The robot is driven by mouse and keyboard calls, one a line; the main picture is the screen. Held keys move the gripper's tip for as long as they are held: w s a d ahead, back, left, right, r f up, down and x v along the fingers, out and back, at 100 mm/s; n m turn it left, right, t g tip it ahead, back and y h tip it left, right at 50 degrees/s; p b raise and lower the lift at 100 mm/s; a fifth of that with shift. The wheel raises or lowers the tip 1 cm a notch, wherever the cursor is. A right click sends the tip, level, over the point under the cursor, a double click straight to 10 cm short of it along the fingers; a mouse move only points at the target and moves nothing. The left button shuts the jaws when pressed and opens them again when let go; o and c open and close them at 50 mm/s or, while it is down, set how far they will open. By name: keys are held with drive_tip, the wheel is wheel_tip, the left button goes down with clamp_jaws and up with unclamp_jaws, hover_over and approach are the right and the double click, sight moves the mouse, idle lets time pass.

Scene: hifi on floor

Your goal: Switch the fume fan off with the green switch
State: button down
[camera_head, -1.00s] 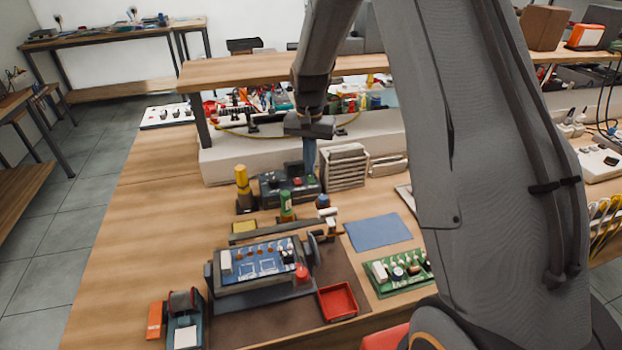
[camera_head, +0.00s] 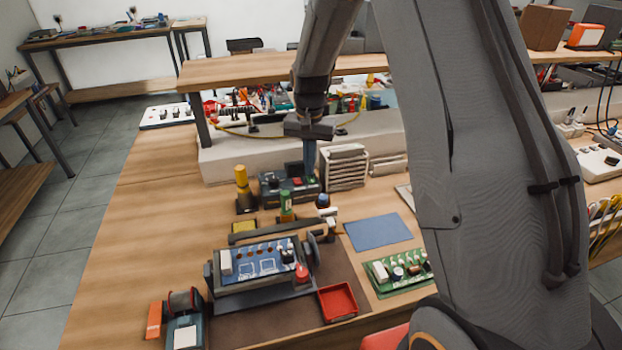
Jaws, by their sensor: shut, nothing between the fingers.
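A dark control box (camera_head: 272,195) stands on the bench below the shelf. Its top carries a red switch (camera_head: 297,181) and, to the right of it, a small green switch (camera_head: 311,181). My gripper (camera_head: 310,170) is shut and empty, pointing down with its blue-grey fingertips just above the green switch. I cannot tell whether they touch it. A pale slatted box (camera_head: 346,170), which looks like the fume fan, stands right beside the control box. Whether the fan is running does not show.
A board holder (camera_head: 262,290), red tray (camera_head: 337,301), blue mat (camera_head: 378,232) and green circuit board (camera_head: 397,269) lie nearer. The wooden shelf (camera_head: 250,70) runs behind my gripper.

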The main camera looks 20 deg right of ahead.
drive_tip(key=shift+f, duration=0.55)
drive_tip(key=shift+r, duration=0.1)
wheel_tip(320, 180, up, 7)
drive_tip(key=p, duration=0.4)
idle(0.7)
drive_tip(key=s+n+t+b, duration=0.1)
drive_tip(key=s+n+b, duration=0.2)
drive_tip(key=s, duration=2.3)
drive_tip(key=n, duration=0.3)
drive_tip(key=shift+s+r+b, duration=0.15)
drive_tip(key=shift+r+b, duration=0.25)
